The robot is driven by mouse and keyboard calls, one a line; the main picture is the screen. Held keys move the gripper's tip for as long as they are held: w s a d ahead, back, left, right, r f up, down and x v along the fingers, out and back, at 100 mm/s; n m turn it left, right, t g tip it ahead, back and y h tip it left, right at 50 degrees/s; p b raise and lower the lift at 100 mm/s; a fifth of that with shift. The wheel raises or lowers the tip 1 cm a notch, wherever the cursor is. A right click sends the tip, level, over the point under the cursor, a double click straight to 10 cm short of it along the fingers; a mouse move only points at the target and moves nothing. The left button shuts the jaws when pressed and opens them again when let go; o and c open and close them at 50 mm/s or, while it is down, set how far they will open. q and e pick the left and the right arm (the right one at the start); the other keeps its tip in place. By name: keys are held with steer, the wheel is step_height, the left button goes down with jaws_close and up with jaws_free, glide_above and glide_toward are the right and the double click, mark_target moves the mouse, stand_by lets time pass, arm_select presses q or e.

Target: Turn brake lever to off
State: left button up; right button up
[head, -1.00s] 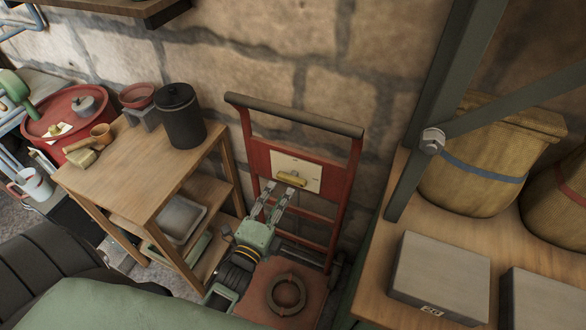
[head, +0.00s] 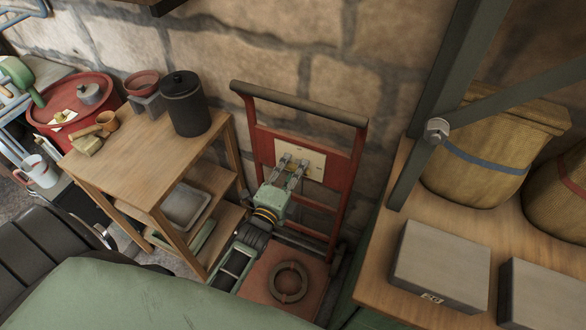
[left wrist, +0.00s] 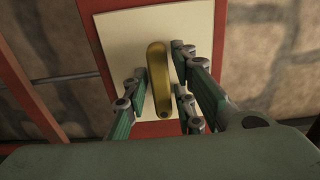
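The brake lever is a yellow handle (left wrist: 160,80) on a cream plate (left wrist: 120,40), which is fixed to a red frame (head: 336,172) against the stone wall. In the head view my left gripper (head: 292,170) is in front of the plate (head: 314,166) and hides most of the lever. My right gripper is not in view.
A wooden shelf table (head: 140,150) with a black canister (head: 187,108) stands left of the frame. A wooden bench (head: 378,278) with grey boxes and baskets is on the right. A dark ring (head: 288,283) lies on the red base below my gripper.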

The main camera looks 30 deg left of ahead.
arm_select(q)
jaws_close()
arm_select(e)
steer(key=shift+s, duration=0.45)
arm_select(q)
steer(key=shift+n, duration=0.3)
steer(key=n, duration=0.2)
steer(key=shift+n+p, duration=0.3)
steer(key=n, duration=0.5)
steer(key=shift+p, duration=0.35)
steer(key=n, duration=0.5)
steer(key=shift+f, duration=0.15)
steer(key=n, duration=0.4)
steer(key=shift+d+n+p, duration=0.1)
steer(key=shift+n+p, duration=0.2)
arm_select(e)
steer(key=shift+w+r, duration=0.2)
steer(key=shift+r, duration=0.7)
